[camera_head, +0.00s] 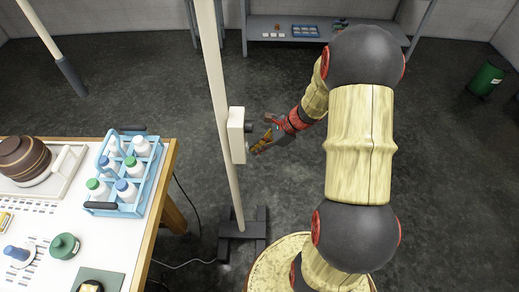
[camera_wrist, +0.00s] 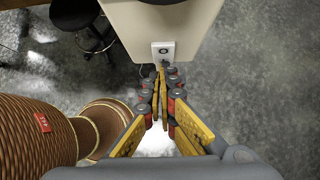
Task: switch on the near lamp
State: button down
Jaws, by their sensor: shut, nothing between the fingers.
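A pale upright post (camera_head: 219,105) stands on a dark base (camera_head: 243,232) beside the table. The post's top is out of frame, so I cannot see a lamp head. In the wrist view the cream box (camera_wrist: 160,22) carries a small light plate with a switch (camera_wrist: 163,50). My gripper (camera_head: 257,149) is right of the box, its fingers pointing toward it. In the wrist view my gripper (camera_wrist: 160,74) is shut and empty, its tips just below the switch; I cannot tell whether they touch.
The table (camera_head: 134,268) at left holds a blue bottle crate (camera_head: 156,176), a brown pot (camera_head: 24,158) and a green-topped item (camera_head: 65,246). Cables lie near the post's base. A shelf (camera_head: 262,28) stands at the back and a green bin (camera_head: 487,77) at right.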

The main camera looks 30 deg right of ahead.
jog(key=shift+a, duration=0.15)
jog(key=shift+w+r+p, duration=0.1)
jog(key=shift+r+p, duration=0.6)
jog(key=shift+r, duration=0.05)
jog(key=s+d+f+p+v, duration=0.1)
jog(key=v, duration=1.2)
jog(key=shift+d+f, duration=0.4)
jog(key=shift+f, duration=0.05)
jog(key=shift+s, duration=0.2)
